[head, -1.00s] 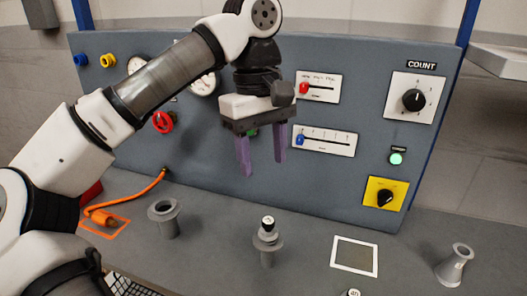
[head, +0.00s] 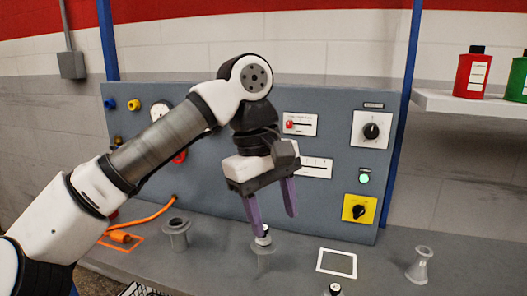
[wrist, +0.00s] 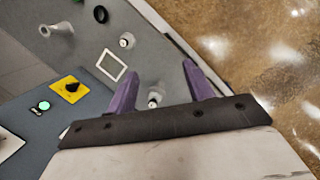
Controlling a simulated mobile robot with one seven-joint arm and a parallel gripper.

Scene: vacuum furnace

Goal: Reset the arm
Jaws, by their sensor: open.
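My gripper (head: 272,215) has two purple fingers spread apart with nothing held between them. In the head view it hangs in front of the grey control panel (head: 225,135), tilted, with its fingertips above the bench. A small post with a white-topped black knob (head: 263,236) stands just below and behind the left fingertip in that view. In the wrist view the gripper's fingers (wrist: 158,80) also show apart, with the knobbed post (wrist: 154,97) seen between them. The blue slider knob on the panel is hidden behind my gripper.
A shelf (head: 470,101) with red and green cans is at the right.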

